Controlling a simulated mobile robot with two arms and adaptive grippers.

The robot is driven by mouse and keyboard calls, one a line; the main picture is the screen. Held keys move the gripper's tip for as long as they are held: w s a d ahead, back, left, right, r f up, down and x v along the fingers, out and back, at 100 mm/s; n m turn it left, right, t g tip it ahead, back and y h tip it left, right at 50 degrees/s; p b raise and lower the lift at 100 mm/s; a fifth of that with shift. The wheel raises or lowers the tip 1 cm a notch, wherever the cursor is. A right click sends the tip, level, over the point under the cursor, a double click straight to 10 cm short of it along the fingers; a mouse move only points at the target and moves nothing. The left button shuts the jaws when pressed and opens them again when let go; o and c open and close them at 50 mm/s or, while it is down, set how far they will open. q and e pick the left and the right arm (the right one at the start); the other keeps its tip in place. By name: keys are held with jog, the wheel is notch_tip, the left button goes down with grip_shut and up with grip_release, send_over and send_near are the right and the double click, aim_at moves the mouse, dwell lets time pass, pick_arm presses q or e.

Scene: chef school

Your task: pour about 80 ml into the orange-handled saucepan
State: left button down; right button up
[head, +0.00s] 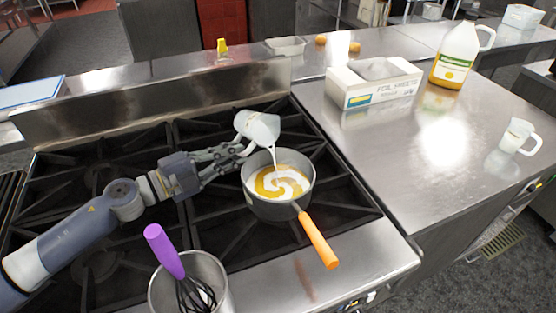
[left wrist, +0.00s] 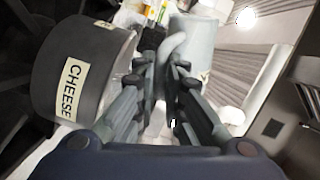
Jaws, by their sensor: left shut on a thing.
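The orange-handled saucepan (head: 254,201) stands on the stove grate, its handle toward the front right. It holds an orange-yellow liquid with a white swirl. My left gripper (head: 240,150) is shut on the handle of a translucent white jug (head: 262,127). The jug is tilted over the saucepan's back rim, and a thin white stream runs from it into the pan. In the left wrist view my gripper (left wrist: 163,75) closes around the handle of the jug (left wrist: 197,45), beside the saucepan (left wrist: 107,62) with its "CHEESE" label. My right gripper is not seen.
A metal pot (head: 166,290) with a purple-handled whisk (head: 163,250) stands at the front. On the right counter are a foil box (head: 372,92), a large bottle (head: 456,62) and another clear jug (head: 515,135). The counter between them is clear.

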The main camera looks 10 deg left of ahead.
pick_arm(q)
jog(key=shift+s+d+r+m+p, duration=0.3)
jog(key=shift+s+d+m+p, duration=0.15)
jog(key=shift+m, duration=0.25)
dwell(0.6)
jog(key=n+p, duration=0.1)
jog(key=n, duration=0.1)
jog(key=n+p, duration=0.3)
jog(key=n, duration=0.1)
jog(key=shift+w+f+h, duration=0.1)
jog(key=shift+f+h, duration=0.2)
jog(key=shift+p, duration=0.3)
dwell(1.2)
